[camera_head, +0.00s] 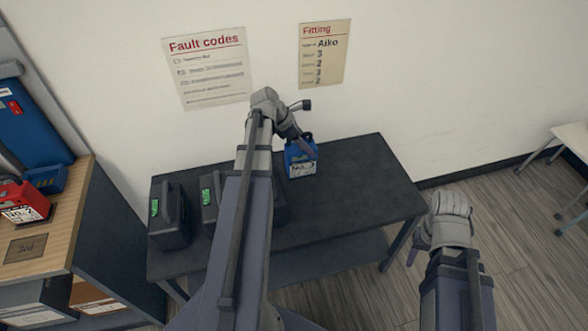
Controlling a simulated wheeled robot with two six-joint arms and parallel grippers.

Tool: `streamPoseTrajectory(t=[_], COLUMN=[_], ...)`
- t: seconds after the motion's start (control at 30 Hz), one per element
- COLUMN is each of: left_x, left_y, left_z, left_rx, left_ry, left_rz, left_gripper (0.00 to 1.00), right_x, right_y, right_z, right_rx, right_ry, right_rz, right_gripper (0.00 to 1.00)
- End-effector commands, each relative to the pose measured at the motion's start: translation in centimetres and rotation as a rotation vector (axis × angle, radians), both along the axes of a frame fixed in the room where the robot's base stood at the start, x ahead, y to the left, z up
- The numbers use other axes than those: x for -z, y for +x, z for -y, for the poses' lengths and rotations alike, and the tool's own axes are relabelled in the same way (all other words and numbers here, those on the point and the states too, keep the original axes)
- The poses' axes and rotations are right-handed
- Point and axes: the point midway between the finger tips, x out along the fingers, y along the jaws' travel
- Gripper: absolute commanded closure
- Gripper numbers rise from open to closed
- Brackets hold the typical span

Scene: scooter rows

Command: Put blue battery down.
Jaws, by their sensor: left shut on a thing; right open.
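The blue battery (301,168) is upright, with a pale label on its front. My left gripper (304,146) is shut on it at its top. The battery shows against the back part of the dark table (360,185); I cannot tell whether its base touches the top. My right gripper (416,252) is off the table's right front corner, empty and open, its fingers partly hidden by the wrist.
Black batteries with green displays (170,222) stand on the table's left part, partly behind my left arm. The table's right part is clear. A wooden bench (65,228) at left holds a red battery (22,203). A wall stands behind.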

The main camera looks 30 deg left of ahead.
Motion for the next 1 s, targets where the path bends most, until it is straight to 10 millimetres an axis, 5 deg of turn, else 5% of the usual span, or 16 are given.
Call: streamPoseTrajectory(t=[0.4, 1.0], left_x=[5.2, 8.0], left_y=[0.0, 0.0], left_z=[0.0, 0.0], left_rx=[0.000, 0.000], left_ry=[-0.001, -0.001], left_rz=[0.002, 0.002], left_gripper=[1.00, 1.00], right_x=[5.3, 8.1], right_y=[0.0, 0.0], right_z=[0.0, 0.0], right_rx=[-0.001, -0.001], right_ry=[0.000, 0.000], right_rz=[0.000, 0.000], right_gripper=[0.50, 0.50])
